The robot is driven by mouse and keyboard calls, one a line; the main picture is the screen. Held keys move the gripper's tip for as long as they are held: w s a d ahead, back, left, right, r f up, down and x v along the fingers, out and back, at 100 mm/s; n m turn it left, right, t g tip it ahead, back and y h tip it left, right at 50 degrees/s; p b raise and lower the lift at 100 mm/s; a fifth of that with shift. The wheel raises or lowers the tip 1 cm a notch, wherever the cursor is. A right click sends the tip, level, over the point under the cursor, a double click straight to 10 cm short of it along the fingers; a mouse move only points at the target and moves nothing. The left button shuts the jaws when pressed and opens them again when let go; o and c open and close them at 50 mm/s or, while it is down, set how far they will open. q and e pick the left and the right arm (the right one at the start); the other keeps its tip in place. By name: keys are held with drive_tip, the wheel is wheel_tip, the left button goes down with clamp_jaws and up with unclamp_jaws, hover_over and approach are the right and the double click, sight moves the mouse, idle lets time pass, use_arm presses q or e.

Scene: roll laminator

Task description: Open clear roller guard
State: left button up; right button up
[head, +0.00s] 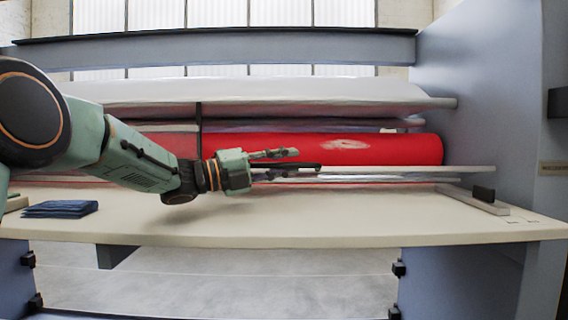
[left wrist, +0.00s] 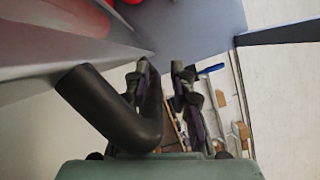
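The clear roller guard (head: 400,171) shows in the head view as a thin pale panel edge running low across the front of the red roller (head: 380,149). A black bar (head: 300,166), which looks like its handle, lies along this edge. My left gripper (head: 285,160) reaches in from the left at the bar. In the left wrist view a thick black bent tube (left wrist: 105,108) runs close beside the left finger of the left gripper (left wrist: 160,75). The two fingers stand apart; I cannot tell whether the tube touches them or passes between them. My right gripper is in neither view.
A pale table (head: 330,228) runs along the machine's front, mostly clear. Folded dark blue cloth (head: 60,209) lies at its left. A grey-blue side housing (head: 490,110) stands at the right, and a crossbeam (head: 230,48) spans above. The left wrist view shows small tools (left wrist: 222,90) at right.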

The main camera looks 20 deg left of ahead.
use_arm(q)
drive_tip(key=v, duration=1)
drive_tip(key=shift+s+a+r, duration=0.1)
drive_tip(key=shift+a, duration=0.1)
drive_tip(key=shift+v, duration=0.85)
